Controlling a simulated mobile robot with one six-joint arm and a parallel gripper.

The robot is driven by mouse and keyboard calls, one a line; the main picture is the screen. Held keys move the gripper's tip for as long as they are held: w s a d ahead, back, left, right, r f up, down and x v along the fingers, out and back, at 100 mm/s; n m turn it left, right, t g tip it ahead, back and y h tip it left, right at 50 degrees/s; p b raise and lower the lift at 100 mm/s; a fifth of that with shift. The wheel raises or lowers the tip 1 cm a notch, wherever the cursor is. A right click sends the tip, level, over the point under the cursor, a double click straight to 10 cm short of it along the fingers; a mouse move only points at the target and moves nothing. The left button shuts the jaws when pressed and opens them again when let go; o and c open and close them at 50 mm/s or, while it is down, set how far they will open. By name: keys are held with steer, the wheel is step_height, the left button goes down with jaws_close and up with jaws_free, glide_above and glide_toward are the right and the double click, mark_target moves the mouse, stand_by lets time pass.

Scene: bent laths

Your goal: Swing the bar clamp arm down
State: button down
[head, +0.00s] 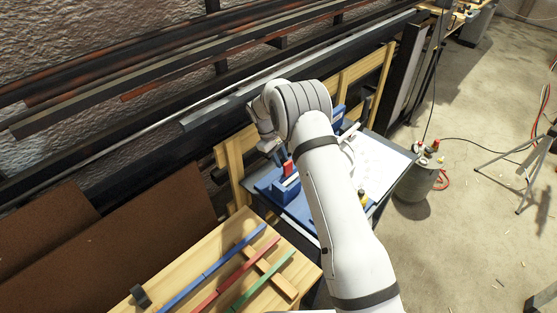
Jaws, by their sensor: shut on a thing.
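A blue bending fixture (266,184) stands on a bench beyond the wooden table, partly hidden behind my arm. A red-ended part, which looks like the bar clamp arm (288,168), stands up at the fixture, tilted. My gripper (279,156) is at its upper end, below my white wrist, and appears shut on it. The fingers are small and dark here, and the exact contact is hard to see. More blue parts of the fixture (339,115) show to the right of my wrist.
A wooden table (205,250) in front holds blue (212,268), red (235,275) and green (262,282) laths. A white sheet (380,165) lies right of my arm. A bucket (413,187) and a tripod (520,160) stand on the floor. Racked bars line the wall.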

mark_target(287, 163)
steer(key=s+d+t+y+b, duration=0.1)
steer(key=b, duration=0.2)
steer(key=d+t+y+b, duration=0.1)
steer(key=t+y+b, duration=0.1)
steer(key=b, duration=0.1)
steer(key=shift+s+r, duration=0.15)
steer(key=shift+s, duration=0.2)
steer(key=b, duration=0.1)
steer(key=t+y+b, duration=0.1)
steer(key=b, duration=0.1)
steer(key=shift+s+d+r+m, duration=0.2)
steer(key=shift+s+d+m, duration=0.05)
steer(key=shift+s+m, duration=0.1)
steer(key=shift+r+t+y, duration=0.1)
steer(key=shift+t+y, duration=0.2)
steer(key=c, duration=1.2)
jaws_free()
steer(key=shift+c, duration=0.2)
steer(key=v, duration=0.7)
steer(key=shift+s+r+b, duration=0.15)
steer(key=shift+r+b, duration=0.15)
steer(key=shift+r, duration=0.05)
